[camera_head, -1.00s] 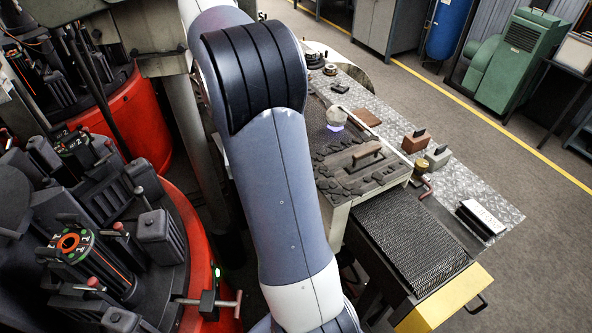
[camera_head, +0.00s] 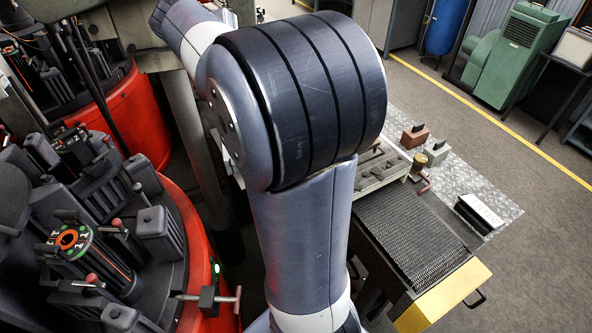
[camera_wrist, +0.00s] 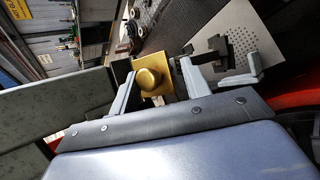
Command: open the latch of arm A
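Arm A and its latch cannot be told apart by any readable label. In the head view, the red round machine (camera_head: 190,235) at the left carries several dark moulds. A T-handled clamp (camera_head: 208,298) sits at the machine's red rim, near a green light. My gripper is hidden in the head view. In the wrist view, my gripper's pale fingers (camera_wrist: 157,88) stand apart, with a brass piece with a round knob (camera_wrist: 150,78) between them. Whether they grip it is unclear.
A second red machine (camera_head: 130,115) stands behind at the upper left. At the right is a bench with a dark mesh top (camera_head: 410,235), and a metal plate (camera_head: 480,195) with small blocks. Open floor lies beyond it. A grey post (camera_head: 190,135) stands near my arm.

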